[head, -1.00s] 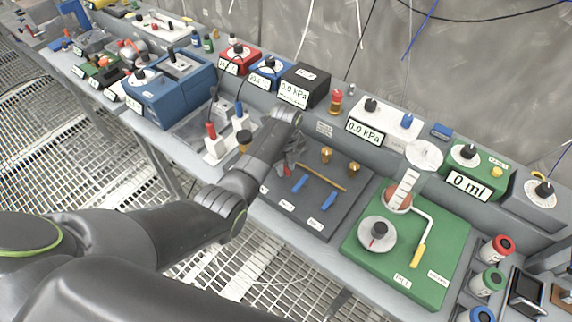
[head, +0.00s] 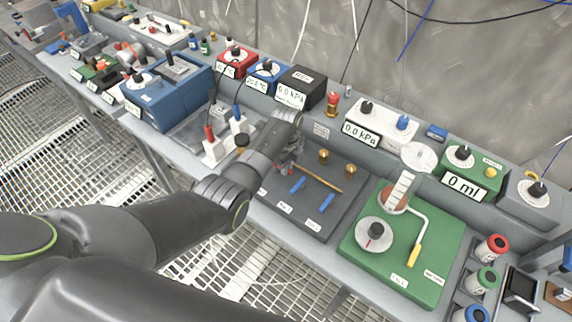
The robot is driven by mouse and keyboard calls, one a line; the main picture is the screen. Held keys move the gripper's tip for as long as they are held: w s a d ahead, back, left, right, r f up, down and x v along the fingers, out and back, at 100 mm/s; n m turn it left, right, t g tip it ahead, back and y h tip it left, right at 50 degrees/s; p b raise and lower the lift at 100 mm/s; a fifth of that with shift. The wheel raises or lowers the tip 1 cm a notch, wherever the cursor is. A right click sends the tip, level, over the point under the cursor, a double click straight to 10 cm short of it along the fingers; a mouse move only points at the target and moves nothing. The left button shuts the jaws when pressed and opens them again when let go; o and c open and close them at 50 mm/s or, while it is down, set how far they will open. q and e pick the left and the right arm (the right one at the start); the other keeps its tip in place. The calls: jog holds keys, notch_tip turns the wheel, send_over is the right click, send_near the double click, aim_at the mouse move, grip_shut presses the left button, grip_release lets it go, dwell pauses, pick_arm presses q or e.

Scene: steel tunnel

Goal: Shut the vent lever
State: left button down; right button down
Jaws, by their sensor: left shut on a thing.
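The dark grey valve panel (head: 345,217) lies on the bench, with a brass rod, brass knobs and label tags. Two blue levers, one at left (head: 297,185) and one at right (head: 326,203), stand clear of my arm. My left gripper (head: 285,168) is low at the panel's left end, mostly hidden behind my own wrist. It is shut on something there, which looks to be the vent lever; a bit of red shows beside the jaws. The lever's shape and angle are hidden, and the labels are too small to read. My right gripper is out of view.
A green board (head: 420,262) with a dial and a yellow-handled crank sits to the right. White blocks with red and blue plugs (head: 216,147) stand just left of my wrist. Gauge boxes, one a white unit (head: 378,122), line the back ledge.

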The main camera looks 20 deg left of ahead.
pick_arm(q)
jog(key=c, duration=1.4)
grip_release()
jog(key=shift+r, duration=0.1)
jog(key=shift+r, duration=0.55)
notch_tip(320, 180, up, 16)
jog(key=p, duration=0.1)
jog(key=shift+r, duration=0.15)
